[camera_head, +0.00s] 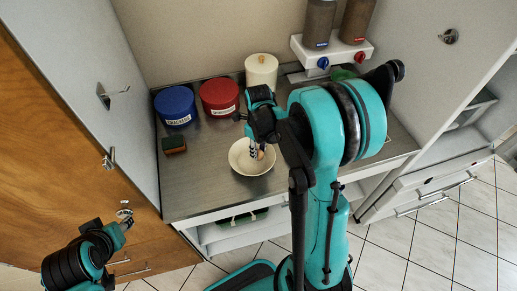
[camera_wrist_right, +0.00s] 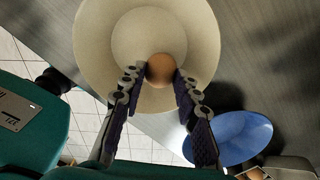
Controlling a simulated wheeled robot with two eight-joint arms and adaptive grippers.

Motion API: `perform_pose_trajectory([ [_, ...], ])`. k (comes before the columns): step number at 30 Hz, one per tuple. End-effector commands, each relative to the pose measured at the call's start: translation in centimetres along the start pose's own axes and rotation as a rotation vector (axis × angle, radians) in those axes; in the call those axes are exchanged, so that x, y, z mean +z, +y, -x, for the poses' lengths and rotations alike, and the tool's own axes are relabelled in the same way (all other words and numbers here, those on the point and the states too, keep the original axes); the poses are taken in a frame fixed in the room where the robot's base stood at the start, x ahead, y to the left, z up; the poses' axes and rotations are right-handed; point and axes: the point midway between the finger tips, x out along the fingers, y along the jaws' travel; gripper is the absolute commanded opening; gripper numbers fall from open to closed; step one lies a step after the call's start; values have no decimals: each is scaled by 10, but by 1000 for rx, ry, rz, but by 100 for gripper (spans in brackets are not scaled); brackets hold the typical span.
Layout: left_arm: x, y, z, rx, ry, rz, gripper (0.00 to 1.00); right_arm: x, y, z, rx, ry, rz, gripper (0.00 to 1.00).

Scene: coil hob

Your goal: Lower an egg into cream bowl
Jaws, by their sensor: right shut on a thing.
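The cream bowl (camera_head: 237,164) stands on the metal worktop near its front edge; in the right wrist view its wide rim (camera_wrist_right: 86,45) fills the upper middle. My right gripper (camera_head: 260,152) is over the bowl, pointing down. It is shut on a brown egg (camera_head: 261,155), which also shows between the fingertips in the right wrist view (camera_wrist_right: 160,67), against the bowl's inside. Whether the egg touches the bowl I cannot tell. My left gripper (camera_head: 126,221) is low at the left, away from the bowl; its jaw opening is unclear.
A blue tin (camera_head: 176,107), a red tin (camera_head: 220,98) and a cream canister (camera_head: 261,71) stand at the back. A sponge (camera_head: 174,145) lies left of the bowl. A blue dish (camera_wrist_right: 238,135) shows beside the bowl in the wrist view. Dispensers (camera_head: 319,22) hang on the wall.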

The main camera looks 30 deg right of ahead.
Motion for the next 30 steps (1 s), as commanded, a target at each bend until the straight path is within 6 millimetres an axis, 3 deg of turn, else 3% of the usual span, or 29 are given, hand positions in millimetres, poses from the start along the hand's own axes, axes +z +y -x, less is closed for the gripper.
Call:
perform_pose_trajectory([
  [24, 5, 0, -6, 0, 0, 0, 40, 0, 0, -9, 0, 0, 0, 0],
  [25, 5, 0, -6, 0, 0, 0, 40, 0, 0, -9, 0, 0, 0, 34],
  [27, 5, 0, -6, 0, 0, 0, 40, 0, 0, -9, 0, 0, 0, 52],
  [30, 5, 0, -6, 0, 0, 0, 40, 0, 0, -9, 0, 0, 0, 55],
])
